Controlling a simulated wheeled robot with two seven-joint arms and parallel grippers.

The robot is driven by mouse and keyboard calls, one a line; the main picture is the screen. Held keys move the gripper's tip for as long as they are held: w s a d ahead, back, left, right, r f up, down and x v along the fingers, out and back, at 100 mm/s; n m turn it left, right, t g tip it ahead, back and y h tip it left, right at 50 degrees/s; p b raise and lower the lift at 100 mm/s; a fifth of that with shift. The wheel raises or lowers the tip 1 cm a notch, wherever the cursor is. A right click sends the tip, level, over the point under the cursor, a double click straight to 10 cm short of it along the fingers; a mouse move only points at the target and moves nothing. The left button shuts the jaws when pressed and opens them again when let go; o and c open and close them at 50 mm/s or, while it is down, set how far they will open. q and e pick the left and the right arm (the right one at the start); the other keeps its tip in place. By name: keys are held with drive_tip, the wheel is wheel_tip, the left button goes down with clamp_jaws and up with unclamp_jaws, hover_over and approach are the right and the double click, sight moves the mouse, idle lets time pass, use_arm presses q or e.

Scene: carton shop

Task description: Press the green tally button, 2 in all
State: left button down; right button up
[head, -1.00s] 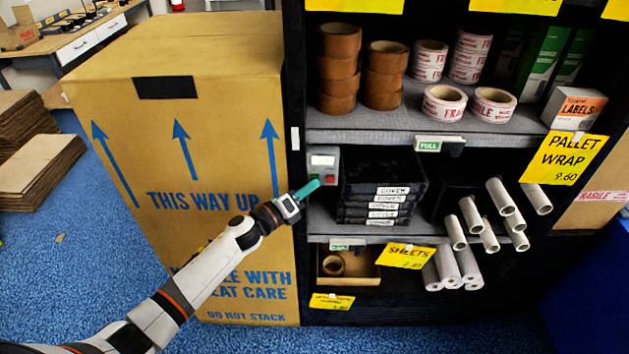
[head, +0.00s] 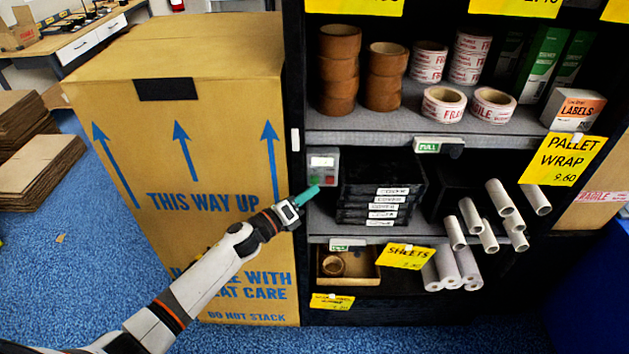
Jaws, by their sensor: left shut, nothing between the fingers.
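The tally box (head: 323,162), small and grey with a pale display window, is fixed at the left end of the middle shelf. A red button (head: 330,181) shows on its lower right. At its lower left a small patch of green (head: 314,180), seemingly the green button, shows just above my fingertips. My left gripper (head: 314,190) has teal fingers, shut with nothing between them, pointing up and right at the box's lower edge. I cannot tell whether the tips touch it. The number on the display is too small to read. My right gripper is not in view.
A large carton (head: 220,110) stands left of the shelf, close behind my left forearm. Black stacked trays (head: 382,180) sit just right of the tally box. Cardboard tubes (head: 470,215) stick out further right. Tape rolls (head: 340,70) stand on the shelf above.

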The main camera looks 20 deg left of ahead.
use_arm(q)
drive_tip(key=shift+s+d+p, duration=0.2)
drive_tip(key=shift+s+d, duration=0.05)
drive_tip(key=shift+s, duration=0.55)
drive_tip(key=shift+s+d+p, duration=0.2)
drive_tip(key=shift+s, duration=0.6)
drive_tip(key=shift+s+d+p, duration=0.2)
drive_tip(key=shift+s+d, duration=0.05)
drive_tip(key=shift+s, duration=0.55)
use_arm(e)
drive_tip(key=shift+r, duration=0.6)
use_arm(q)
drive_tip(key=shift+s, duration=0.1)
